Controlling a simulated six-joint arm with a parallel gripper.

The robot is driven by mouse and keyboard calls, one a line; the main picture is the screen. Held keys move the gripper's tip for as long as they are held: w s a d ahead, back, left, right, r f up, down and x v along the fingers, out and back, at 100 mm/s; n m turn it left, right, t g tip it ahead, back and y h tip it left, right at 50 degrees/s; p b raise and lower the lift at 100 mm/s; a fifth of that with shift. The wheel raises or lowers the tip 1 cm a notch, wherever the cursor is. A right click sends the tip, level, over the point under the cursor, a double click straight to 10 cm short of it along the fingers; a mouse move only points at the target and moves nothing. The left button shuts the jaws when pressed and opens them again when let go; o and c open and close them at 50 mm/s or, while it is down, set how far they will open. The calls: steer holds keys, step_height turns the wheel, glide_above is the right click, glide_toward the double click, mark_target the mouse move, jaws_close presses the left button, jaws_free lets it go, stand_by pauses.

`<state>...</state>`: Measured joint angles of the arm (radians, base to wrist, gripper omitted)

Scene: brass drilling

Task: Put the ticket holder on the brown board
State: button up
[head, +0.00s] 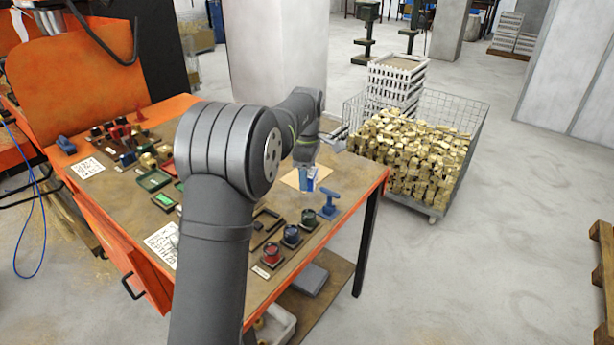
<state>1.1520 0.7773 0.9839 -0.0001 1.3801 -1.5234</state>
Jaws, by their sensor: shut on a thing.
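My gripper (306,168) is over the right part of the orange workbench, pointing down and small in the view. It is shut on a small blue and whitish thing (308,182), which I take to be the ticket holder. The brown board (291,179), a light tan square, lies on the bench top directly below and behind it. I cannot tell whether the holder touches the board. The fingers themselves are partly hidden by the wrist.
Red, blue and green round pieces (272,254) sit along the front edge. Trays and parts (153,180) fill the left. A wire cart of brass blocks (415,155) stands beyond the bench.

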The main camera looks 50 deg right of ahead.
steer(key=s+d+f+n, duration=0.2)
steer(key=d+n, duration=0.8)
steer(key=n, duration=0.4)
steer(key=w+f, duration=0.2)
steer(key=w, duration=0.2)
steer(key=w+f, duration=0.2)
steer(key=w, duration=0.2)
steer(key=w+d+f, duration=0.1)
steer(key=w+f, duration=0.1)
steer(key=w, duration=0.2)
steer(key=shift+f, duration=0.3)
steer(key=shift+a+f, duration=0.1)
steer(key=shift+f, duration=1.85)
steer(key=shift+f, duration=0.1)
steer(key=o, duration=1)
step_height(320, 180, up, 8)
steer(key=shift+f, duration=0.15)
